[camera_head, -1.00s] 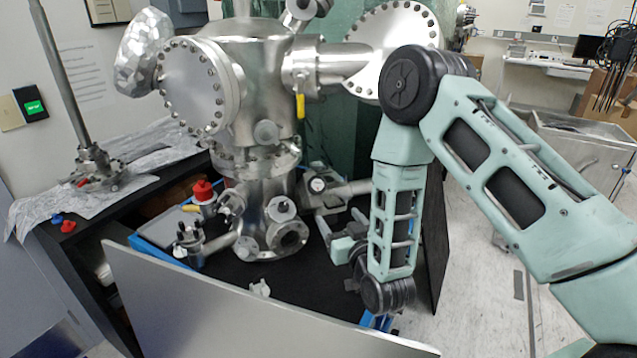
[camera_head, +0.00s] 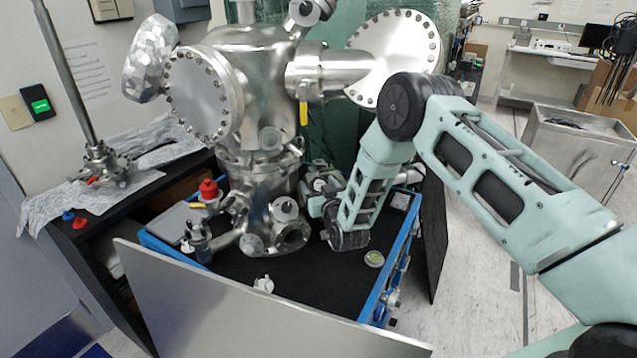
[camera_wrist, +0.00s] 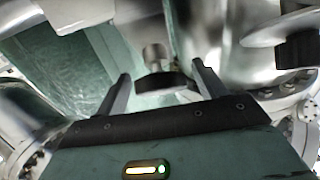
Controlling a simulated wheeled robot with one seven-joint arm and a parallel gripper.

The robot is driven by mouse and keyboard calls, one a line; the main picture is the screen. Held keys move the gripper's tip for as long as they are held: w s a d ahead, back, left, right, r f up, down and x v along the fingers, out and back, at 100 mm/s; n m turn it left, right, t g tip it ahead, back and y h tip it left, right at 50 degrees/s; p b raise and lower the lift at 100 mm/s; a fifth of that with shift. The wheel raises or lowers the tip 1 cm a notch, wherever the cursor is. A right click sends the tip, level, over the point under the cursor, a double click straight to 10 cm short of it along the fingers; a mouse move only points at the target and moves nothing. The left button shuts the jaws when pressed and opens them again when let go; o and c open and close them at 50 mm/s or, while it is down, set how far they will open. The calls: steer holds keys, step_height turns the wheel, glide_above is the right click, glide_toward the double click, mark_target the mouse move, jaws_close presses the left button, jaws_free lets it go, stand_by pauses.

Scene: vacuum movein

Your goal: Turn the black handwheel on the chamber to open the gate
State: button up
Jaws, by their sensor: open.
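The steel chamber (camera_head: 262,75) stands on the cart in the head view. In the wrist view a dark, curved rim, which looks like the black handwheel (camera_wrist: 168,82), sits below a short metal stem. My gripper (camera_wrist: 161,74) is open, with one finger on each side of this rim. I see no clear contact, and the depth between fingers and rim is hard to tell. In the head view my forearm reaches down beside the chamber's lower right. My fingertips and the handwheel are not clear there.
The cart (camera_head: 385,285) has a blue frame and a black top. A round greenish-topped piece (camera_head: 374,259) lies on it near my wrist. A grey panel (camera_head: 235,310) stands along the front. Flanges and a viewport crowd the chamber's lower part.

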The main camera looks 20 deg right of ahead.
steer(key=shift+w, duration=0.15)
steer(key=c, duration=1)
steer(key=shift+o, duration=0.2)
